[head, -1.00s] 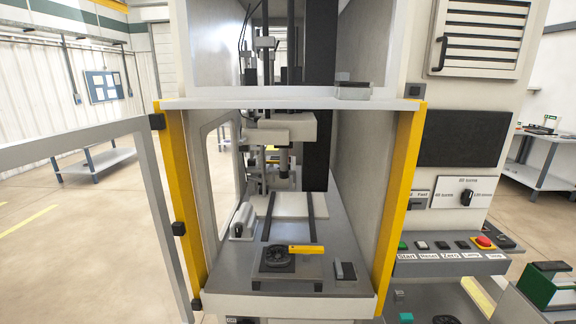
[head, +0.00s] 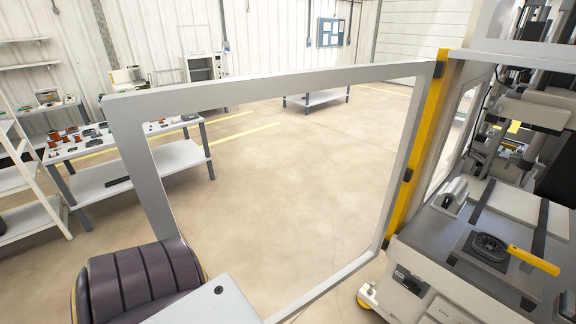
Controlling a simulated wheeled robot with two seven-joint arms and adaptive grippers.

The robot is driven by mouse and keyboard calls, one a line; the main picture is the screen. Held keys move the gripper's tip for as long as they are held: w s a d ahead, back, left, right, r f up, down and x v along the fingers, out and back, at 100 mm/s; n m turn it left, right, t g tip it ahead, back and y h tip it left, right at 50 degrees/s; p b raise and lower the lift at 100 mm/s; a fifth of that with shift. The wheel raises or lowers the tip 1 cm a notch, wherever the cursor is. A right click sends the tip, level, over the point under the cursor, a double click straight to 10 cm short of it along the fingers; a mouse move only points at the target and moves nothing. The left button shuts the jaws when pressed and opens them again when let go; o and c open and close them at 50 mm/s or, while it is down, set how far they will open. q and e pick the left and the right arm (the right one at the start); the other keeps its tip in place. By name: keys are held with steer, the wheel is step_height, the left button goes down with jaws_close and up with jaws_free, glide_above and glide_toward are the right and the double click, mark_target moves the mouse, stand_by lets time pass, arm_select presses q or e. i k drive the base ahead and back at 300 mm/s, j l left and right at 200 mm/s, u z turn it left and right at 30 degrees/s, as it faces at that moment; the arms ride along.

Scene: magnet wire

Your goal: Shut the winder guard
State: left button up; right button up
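The winder guard (head: 270,84) is a grey framed door that stands wide open. It swings out to the left from black hinges on the yellow post (head: 430,130) of the winder. Its lower left corner is hidden behind a dark ribbed shape and a pale block at the bottom left. The winder (head: 420,232) is at the right, with its front opening uncovered. Inside are a grey work plate, a round black part (head: 488,247) and a yellow-handled piece (head: 533,260). Neither of my grippers shows in the head view.
A table (head: 68,150) with several small parts stands at the left, beside white shelving (head: 15,178). A low grey bench (head: 316,97) is against the back. The floor (head: 290,170) behind the guard is clear.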

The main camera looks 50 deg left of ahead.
mark_target(125, 113)
steer(key=k+j, duration=0.15)
steer(key=j, duration=0.2)
steer(key=k+j+z, duration=0.15)
steer(key=k+j, duration=0.2)
steer(key=j, duration=0.3)
steer(key=j+z, duration=0.15)
steer(key=j, duration=0.5)
steer(key=k+j+z, duration=0.15)
steer(key=j, duration=0.45)
steer(key=i, duration=0.05)
